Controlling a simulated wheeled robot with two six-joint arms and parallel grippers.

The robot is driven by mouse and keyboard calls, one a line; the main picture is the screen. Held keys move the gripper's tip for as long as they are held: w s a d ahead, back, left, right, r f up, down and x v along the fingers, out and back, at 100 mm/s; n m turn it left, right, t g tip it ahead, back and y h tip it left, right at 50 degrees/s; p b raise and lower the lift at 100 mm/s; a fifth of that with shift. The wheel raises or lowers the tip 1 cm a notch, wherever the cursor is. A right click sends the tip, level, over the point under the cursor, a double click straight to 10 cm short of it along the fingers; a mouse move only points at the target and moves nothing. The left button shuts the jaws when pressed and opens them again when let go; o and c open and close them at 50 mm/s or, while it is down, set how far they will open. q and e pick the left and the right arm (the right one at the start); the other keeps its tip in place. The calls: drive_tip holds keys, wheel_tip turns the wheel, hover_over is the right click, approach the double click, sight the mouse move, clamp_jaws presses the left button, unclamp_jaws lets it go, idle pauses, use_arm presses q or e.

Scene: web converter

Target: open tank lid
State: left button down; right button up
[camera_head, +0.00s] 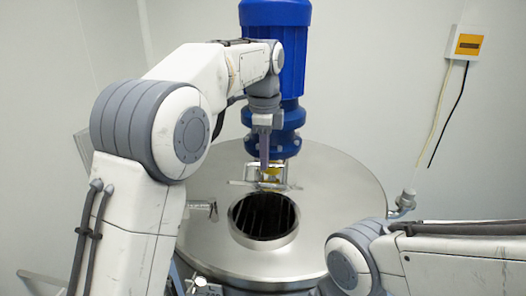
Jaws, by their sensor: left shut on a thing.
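The steel tank (350,190) has a wide round top with a dark, uncovered round opening (264,216) toward the front. My left arm comes in from the left and bends down over the far side of this opening. My left gripper (265,165) points down and is shut on a bright metal frame-like part (285,178), apparently the tank lid's handle. The lid plate itself cannot be made out clearly there. My right arm shows at the lower right, but its gripper is out of view.
A tall blue motor (274,60) stands on the tank top just behind my left gripper. A small metal fitting (202,207) sits left of the opening, and another (404,202) at the right rim. A yellow box (468,45) with cables hangs on the wall.

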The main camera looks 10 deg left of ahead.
use_arm(q)
drive_tip(key=shift+w+f, duration=0.2)
drive_tip(key=shift+w, duration=0.2)
drive_tip(key=c, duration=1.2)
unclamp_jaws()
drive_tip(key=o, duration=0.3)
drive_tip(key=shift+w, duration=0.2)
drive_tip(key=shift+s+r, duration=0.1)
drive_tip(key=shift+s, duration=0.1)
drive_tip(key=shift+w+r, duration=0.1)
drive_tip(key=shift+r, duration=0.3)
drive_tip(key=r, duration=0.3)
drive_tip(key=r+p, duration=0.1)
drive_tip(key=r, duration=0.2)
drive_tip(key=s+r, duration=0.1)
drive_tip(key=r, duration=0.2)
drive_tip(key=shift+r+p, duration=0.3)
drive_tip(key=shift+p, duration=0.1)
